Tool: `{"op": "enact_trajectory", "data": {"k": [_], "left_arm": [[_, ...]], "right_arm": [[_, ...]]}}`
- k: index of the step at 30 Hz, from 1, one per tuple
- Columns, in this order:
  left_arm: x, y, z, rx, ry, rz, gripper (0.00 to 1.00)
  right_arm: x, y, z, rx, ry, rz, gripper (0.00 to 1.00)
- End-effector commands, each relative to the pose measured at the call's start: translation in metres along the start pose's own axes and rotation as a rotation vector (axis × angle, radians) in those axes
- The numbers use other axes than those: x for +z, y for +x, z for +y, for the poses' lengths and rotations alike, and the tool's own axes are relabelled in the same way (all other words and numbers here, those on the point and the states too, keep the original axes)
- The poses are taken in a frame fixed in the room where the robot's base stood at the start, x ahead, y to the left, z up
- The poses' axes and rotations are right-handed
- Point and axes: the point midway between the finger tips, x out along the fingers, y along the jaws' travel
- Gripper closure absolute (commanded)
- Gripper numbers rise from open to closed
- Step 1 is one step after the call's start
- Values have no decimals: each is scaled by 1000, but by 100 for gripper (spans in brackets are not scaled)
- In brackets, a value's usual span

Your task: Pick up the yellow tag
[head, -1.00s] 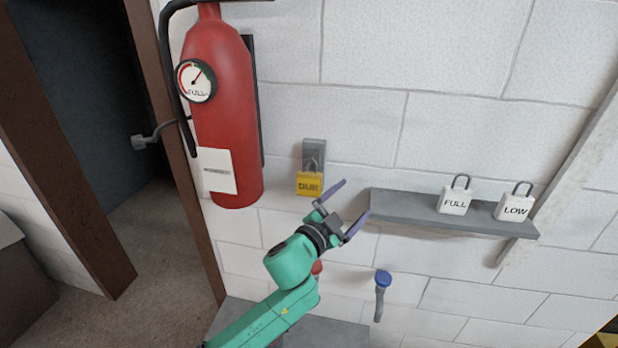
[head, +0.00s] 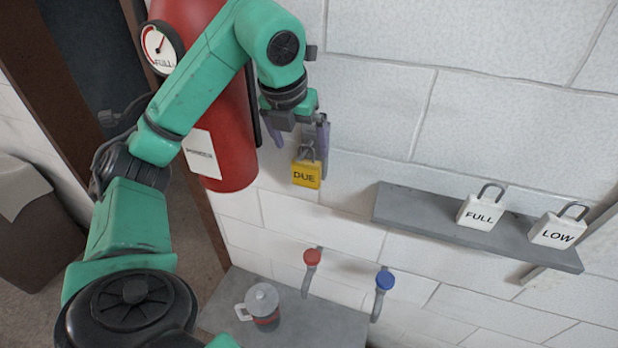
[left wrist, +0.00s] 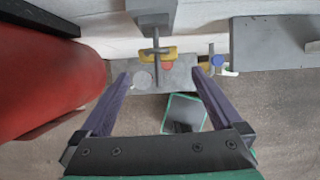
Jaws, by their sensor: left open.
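The yellow tag (head: 306,174), lettered DUE, hangs by its shackle against the white block wall, right of the fire extinguisher. In the left wrist view the tag (left wrist: 146,55) shows from above, below a grey bracket (left wrist: 152,12), and lies ahead of the gap between the fingers. My left gripper (head: 300,142) is open, pointing down at the tag's upper part, with one finger to each side in the picture. In the wrist view the open fingers (left wrist: 160,76) hold nothing. The gripper hides the bracket in the head view. My right gripper is not in view.
The red fire extinguisher (head: 232,130) stands close on the left, partly behind my arm. A grey shelf (head: 410,208) on the right holds white tags FULL (head: 480,212) and LOW (head: 555,233).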

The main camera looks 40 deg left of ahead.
Motion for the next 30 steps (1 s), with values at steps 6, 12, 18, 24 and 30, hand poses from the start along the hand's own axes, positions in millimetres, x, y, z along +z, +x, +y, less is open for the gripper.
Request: {"op": "enact_trajectory", "data": {"k": [6,12,18,24,30], "left_arm": [[0,42,0,1,2,3,0],[1,69,4,2,3,6,0],[1,96,3,-3,5,1,0],[1,97,2,-4,4,-1,12],[1,96,2,-4,4,-1,73]], "right_arm": [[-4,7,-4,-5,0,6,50],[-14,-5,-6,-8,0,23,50],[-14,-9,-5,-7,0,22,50],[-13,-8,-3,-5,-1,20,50],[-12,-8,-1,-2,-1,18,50]]}}
